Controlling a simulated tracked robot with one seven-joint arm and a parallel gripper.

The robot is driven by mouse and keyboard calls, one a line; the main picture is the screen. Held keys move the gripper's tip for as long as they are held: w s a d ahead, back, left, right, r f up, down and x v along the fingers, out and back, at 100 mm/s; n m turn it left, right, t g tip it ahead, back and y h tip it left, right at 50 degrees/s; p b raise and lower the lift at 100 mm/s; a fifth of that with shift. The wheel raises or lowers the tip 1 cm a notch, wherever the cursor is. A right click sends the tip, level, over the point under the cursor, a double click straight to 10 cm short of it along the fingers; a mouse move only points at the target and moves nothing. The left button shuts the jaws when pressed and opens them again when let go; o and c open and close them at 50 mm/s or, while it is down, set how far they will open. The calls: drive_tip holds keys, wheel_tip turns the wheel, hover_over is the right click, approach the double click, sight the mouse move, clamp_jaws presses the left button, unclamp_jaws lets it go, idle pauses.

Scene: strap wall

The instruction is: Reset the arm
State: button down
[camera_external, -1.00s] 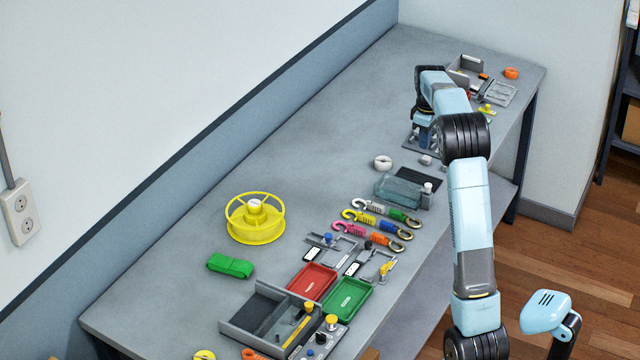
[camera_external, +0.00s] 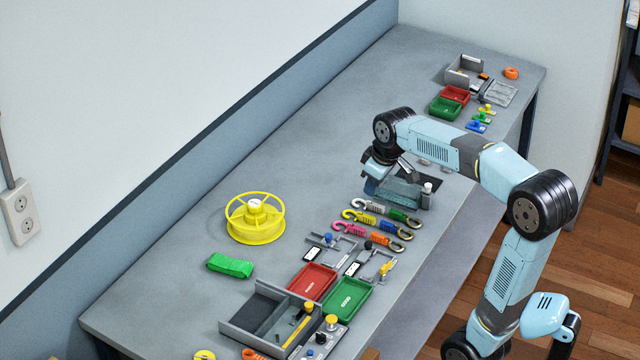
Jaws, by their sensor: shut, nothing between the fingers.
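My gripper (camera_external: 376,187) is at the end of my light blue arm, over the middle of the grey workbench (camera_external: 190,260). It points down beside the clear blue-grey bin (camera_external: 403,191), at that bin's left end. The fingers are small and partly hidden by the wrist, and the jaws look shut with nothing held. I cannot tell if the fingertips touch the bench or the bin. The arm reaches in from the right over the bench's front edge, with its elbow (camera_external: 541,205) out beyond the edge.
Several coloured straps with hooks (camera_external: 378,222) lie in front of the bin. A yellow reel (camera_external: 256,222) and a green strap (camera_external: 230,265) lie left. A red tray (camera_external: 312,281) and a green tray (camera_external: 347,299) are nearer. The back strip along the wall is clear.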

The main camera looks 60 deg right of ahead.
drive_tip(key=s+a+f+t, duration=0.1)
drive_tip(key=s+a+f, duration=0.1)
drive_tip(key=s+a, duration=0.5)
drive_tip(key=s+a+f+t, duration=0.1)
drive_tip(key=s+a+f, duration=0.2)
drive_tip(key=s+a, duration=0.5)
drive_tip(key=shift+s+a+f+y, duration=0.25)
drive_tip(key=shift+a+y, duration=0.15)
drive_tip(key=shift+a, duration=0.45)
drive_tip(key=shift+w, duration=0.1)
